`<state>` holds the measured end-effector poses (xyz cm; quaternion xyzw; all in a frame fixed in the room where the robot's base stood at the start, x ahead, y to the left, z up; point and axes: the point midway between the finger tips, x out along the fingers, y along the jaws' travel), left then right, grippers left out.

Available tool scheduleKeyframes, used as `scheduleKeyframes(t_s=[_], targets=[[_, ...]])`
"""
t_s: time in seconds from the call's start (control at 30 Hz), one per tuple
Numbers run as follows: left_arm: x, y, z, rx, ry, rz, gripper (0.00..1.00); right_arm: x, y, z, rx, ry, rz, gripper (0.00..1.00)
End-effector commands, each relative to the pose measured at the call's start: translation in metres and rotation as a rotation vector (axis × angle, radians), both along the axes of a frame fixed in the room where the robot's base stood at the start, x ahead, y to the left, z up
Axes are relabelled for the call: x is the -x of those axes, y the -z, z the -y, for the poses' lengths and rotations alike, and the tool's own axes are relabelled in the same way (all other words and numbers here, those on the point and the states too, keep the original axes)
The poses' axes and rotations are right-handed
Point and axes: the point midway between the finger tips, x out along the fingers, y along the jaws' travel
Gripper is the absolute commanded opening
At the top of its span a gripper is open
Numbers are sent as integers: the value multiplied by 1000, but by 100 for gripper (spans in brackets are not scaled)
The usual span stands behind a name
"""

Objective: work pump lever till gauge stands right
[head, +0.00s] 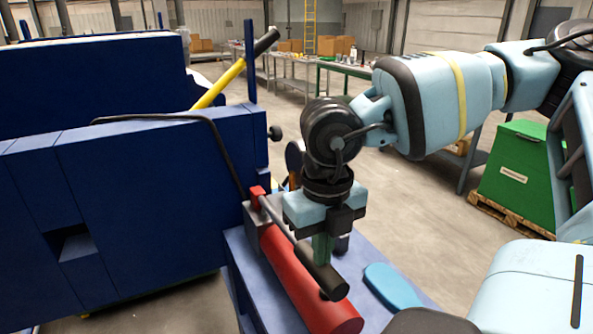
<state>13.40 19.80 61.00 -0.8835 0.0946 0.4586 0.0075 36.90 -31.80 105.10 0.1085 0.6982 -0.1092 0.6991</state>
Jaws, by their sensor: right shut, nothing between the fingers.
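The pump is a red cylinder (305,290) lying on a blue stand beside the press. Its lever (320,278), a grey rod with a black grip, lies low along the top of the cylinder. My right gripper (323,250) points down with its fingers shut and empty, right over the lever near the black grip. I cannot tell whether the fingertips touch it. A round dark-rimmed thing (294,158), possibly the gauge, shows edge-on behind my right wrist; no dial or needle is readable. My left gripper is not in view.
The large blue press body (150,205) fills the left, with a black hose (215,125) running toward the pump. A yellow lever with a black end (220,82) rises from it. A green box (515,175) stands on a pallet at right. Workbenches stand behind; open floor lies between.

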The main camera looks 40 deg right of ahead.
Motion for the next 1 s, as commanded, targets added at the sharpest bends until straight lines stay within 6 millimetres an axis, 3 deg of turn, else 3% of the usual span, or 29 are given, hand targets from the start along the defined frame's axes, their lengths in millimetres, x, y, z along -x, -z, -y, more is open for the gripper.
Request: scheduleKeyframes(t_s=[0.03, 0.17, 0.6, 1.0], targets=[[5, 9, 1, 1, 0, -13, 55, 1, 12, 0, -1, 0, -6, 0], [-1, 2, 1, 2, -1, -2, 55, 0, 0, 0, 1, 1, 2, 0], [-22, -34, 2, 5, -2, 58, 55, -12, -87, 4, 2, 2, 5, 0], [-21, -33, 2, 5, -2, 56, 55, -13, -92, 4, -2, 0, -2, 0]])
